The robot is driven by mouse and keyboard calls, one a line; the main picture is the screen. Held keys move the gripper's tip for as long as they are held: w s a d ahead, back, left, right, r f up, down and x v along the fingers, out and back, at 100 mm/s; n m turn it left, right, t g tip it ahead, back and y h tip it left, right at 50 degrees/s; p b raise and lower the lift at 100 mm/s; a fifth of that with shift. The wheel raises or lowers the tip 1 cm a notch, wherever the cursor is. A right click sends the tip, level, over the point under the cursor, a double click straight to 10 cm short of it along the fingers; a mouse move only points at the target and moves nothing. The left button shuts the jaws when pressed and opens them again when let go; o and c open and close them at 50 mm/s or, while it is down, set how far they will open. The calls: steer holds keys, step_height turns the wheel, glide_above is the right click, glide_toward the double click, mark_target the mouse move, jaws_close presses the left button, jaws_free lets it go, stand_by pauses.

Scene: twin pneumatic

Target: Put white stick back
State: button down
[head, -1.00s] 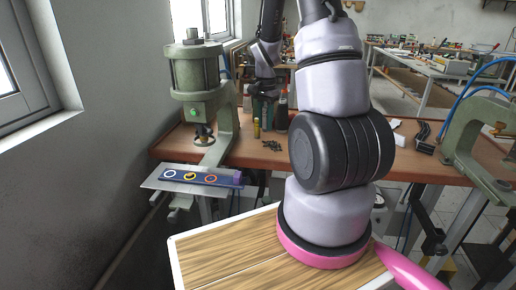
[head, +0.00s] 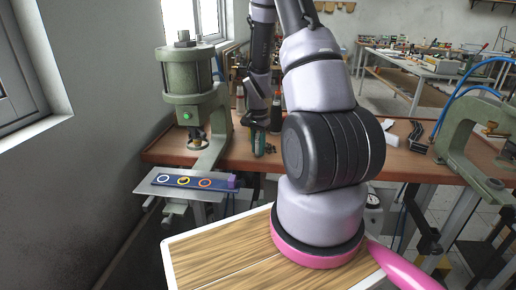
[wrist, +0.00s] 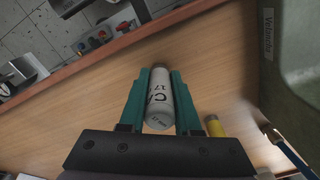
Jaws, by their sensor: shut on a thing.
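The white stick (wrist: 158,98), a pale cylinder with dark lettering, lies between the two teal fingers of my gripper (wrist: 160,74) in the wrist view. The fingers are shut on its sides, and its far end sticks out past the fingertips. The wooden tabletop shows beneath. The stick cannot be made out in that view. Whether it touches the table is unclear.
A green press (head: 190,85) stands at left, with a metal plate (head: 165,189) bearing a blue strip with coloured rings (head: 184,181). Another green press (head: 465,130) stands at right. A yellow cylinder (wrist: 214,127) is close beside the right finger.

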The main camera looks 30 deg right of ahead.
steer(key=shift+f, duration=0.2)
steer(key=c, duration=0.6)
jaws_free()
steer(key=shift+r, duration=0.15)
step_height(320, 180, up, 12)
steer(key=shift+f, duration=0.1)
steer(key=s+a+r+n+t, duration=0.2)
steer(key=a+r, duration=0.2)
steer(key=r, duration=0.6)
steer(key=s+a+r+n+t, duration=0.1)
steer(key=s+a+r+n, duration=0.1)
steer(key=s+r, duration=0.3)
steer(key=s+a+r+n+t+y, duration=0.1)
steer(key=s+a+r+n+t, duration=0.1)
steer(key=s+a+r, duration=0.2)
steer(key=s+a+r+n+t+y, duration=0.1)
steer(key=s+a+r+n+t, duration=0.1)
steer(key=s+r, duration=0.6)
steer(key=shift+s+a, duration=0.3)
steer(key=shift+a, duration=0.35)
